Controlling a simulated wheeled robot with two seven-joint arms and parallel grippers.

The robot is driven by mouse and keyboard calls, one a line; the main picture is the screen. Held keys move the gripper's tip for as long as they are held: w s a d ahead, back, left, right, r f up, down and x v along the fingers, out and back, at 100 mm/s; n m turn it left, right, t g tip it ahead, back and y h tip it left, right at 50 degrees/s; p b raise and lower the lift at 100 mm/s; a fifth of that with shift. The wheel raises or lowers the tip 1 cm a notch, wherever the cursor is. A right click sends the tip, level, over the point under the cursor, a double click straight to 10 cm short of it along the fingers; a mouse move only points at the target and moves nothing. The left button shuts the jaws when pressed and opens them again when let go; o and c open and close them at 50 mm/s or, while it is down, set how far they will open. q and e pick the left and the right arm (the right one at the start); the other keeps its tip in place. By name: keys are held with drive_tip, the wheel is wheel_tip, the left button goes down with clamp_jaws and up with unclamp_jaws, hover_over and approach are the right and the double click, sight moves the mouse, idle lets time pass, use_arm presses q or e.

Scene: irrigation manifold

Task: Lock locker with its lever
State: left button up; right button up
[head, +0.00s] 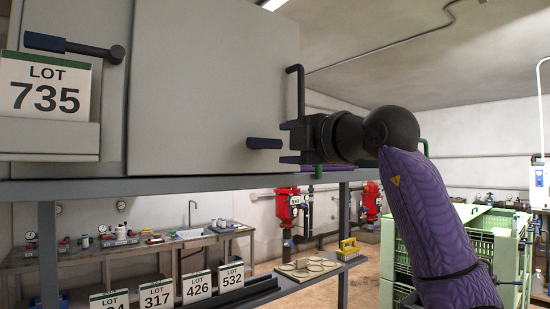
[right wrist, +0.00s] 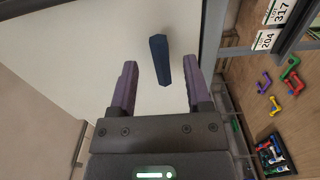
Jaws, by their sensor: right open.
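The locker (head: 205,85) is a large pale grey box on a shelf at upper left in the head view. A short dark blue lever (head: 264,143) sticks out low on its face, lying about level in that view. In the right wrist view the lever (right wrist: 160,60) stands between the finger pads, with a gap on each side. My right gripper (head: 284,142) is open, with its fingertips close to the lever's end. A black bar handle (head: 297,92) is above it at the panel's right edge. My left gripper is not in view.
A second dark lever (head: 75,46) is above a LOT 735 sign (head: 46,86) at left. The grey shelf edge (head: 200,184) runs just below the locker. Green crates (head: 490,245) stand at right, and numbered lot signs (head: 197,287) stand below.

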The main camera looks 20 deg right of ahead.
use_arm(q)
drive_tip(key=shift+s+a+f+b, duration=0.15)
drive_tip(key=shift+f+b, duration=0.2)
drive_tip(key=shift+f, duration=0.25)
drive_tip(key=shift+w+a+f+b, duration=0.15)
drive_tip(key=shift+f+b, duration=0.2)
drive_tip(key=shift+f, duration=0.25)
use_arm(e)
drive_tip(key=v, duration=0.5)
drive_tip(key=shift+s+d, duration=0.1)
drive_tip(key=shift+s, duration=0.15)
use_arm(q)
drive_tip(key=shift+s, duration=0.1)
